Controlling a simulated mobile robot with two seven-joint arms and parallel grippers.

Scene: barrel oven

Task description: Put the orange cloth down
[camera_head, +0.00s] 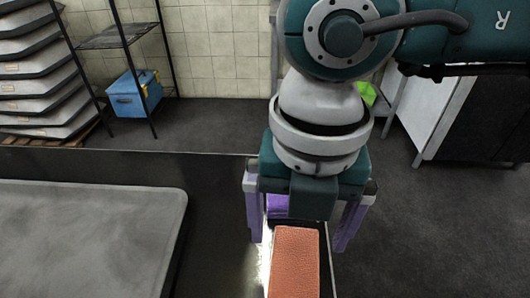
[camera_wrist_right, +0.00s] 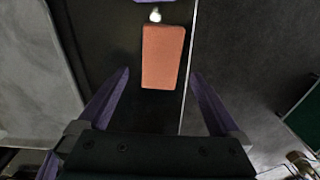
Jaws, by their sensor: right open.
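The orange cloth (camera_head: 295,265) is a flat, folded rectangle lying on the dark counter, near its right edge. It also shows whole in the right wrist view (camera_wrist_right: 163,57). My right gripper (camera_head: 298,245) is open, with its purple fingers wide apart and pointing down. In the right wrist view the open fingers (camera_wrist_right: 160,74) stand on either side of the cloth's near end, with a gap to it on both sides. Nothing is held between them. My left gripper is out of view.
A purple item (camera_head: 279,205) lies just beyond the cloth, partly hidden by my gripper. A large grey tray (camera_head: 90,240) is on the counter at left. Open floor (camera_head: 440,230) lies to the right. A blue box (camera_head: 135,93) sits on a rack behind.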

